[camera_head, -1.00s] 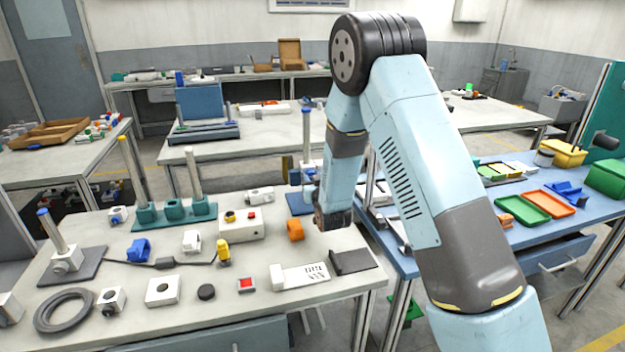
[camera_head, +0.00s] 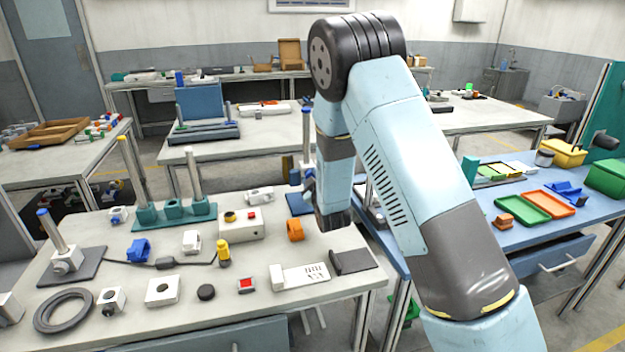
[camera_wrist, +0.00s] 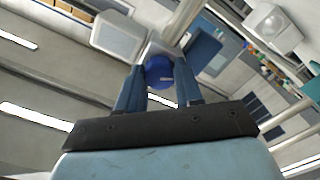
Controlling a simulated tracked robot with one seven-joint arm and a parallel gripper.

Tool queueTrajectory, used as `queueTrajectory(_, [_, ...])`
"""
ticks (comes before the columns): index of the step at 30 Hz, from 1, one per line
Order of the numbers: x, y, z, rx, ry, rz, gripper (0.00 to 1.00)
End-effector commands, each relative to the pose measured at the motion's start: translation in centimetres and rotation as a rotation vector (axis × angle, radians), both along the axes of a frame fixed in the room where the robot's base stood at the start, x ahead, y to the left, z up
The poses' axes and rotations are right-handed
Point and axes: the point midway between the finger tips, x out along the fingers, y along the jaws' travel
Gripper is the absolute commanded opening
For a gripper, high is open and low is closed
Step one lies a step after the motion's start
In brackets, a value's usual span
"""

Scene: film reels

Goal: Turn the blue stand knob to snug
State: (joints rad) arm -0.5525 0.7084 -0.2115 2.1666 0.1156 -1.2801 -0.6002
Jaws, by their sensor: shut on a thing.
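The blue knob (camera_wrist: 158,72) is round, with a pale mark on its face. In the wrist view it sits between the two blue fingers of my gripper (camera_wrist: 159,84), which is shut on it. In the head view the stand shows as a blue-topped post (camera_head: 306,140) on a blue base (camera_head: 297,203), at the back right of the front table. My arm hides the knob and most of the fingers there.
A teal stand (camera_head: 173,208) with two posts stands left of the blue stand. A box with buttons (camera_head: 241,226) and an orange clamp (camera_head: 295,230) lie in front. The blue table (camera_head: 480,260) adjoins on the right.

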Motion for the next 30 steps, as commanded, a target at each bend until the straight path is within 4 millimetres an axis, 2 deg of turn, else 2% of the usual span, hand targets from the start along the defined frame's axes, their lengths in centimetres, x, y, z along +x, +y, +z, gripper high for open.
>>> queueTrajectory(14, [-0.07,0.06,-0.13,-0.015,-0.001,0.001,0.05])
queueTrajectory(15, [-0.07,0.07,-0.13,-0.015,-0.001,0.001,0.36])
queueTrajectory(23, [-0.05,0.07,-0.07,-0.015,-0.003,0.002,0.61])
queueTrajectory(30, [-0.09,0.05,-0.04,-0.015,-0.004,0.001,0.61])
